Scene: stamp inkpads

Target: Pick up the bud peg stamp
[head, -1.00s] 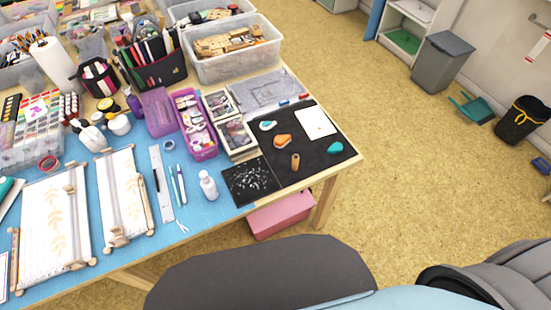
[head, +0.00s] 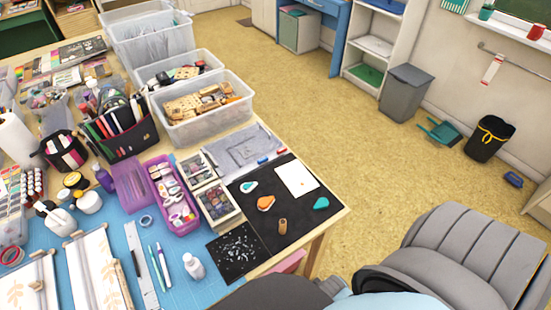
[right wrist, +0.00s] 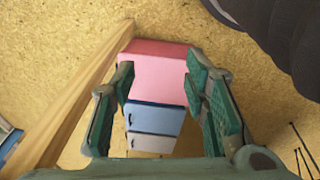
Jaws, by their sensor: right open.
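A small brown wooden peg (head: 282,226), which looks like the peg stamp, stands upright on a black mat (head: 300,229) at the table's near right corner. Its stamp face cannot be made out. Around it lie an orange drop-shaped pad (head: 266,202), a teal one (head: 321,203), a pale one with a dark teal centre (head: 250,187) and a white card (head: 296,180). My right gripper (right wrist: 158,78) shows only in the right wrist view, open with nothing between its green-padded fingers, and the peg is not seen there. My left gripper is not in view.
In the right wrist view, a wooden table part (right wrist: 75,95) runs along the left, with pink (right wrist: 155,70), blue and white boxes below. Beside the mat are a speckled black sheet (head: 236,252), small compartment boxes (head: 217,203) and a white bottle (head: 193,266).

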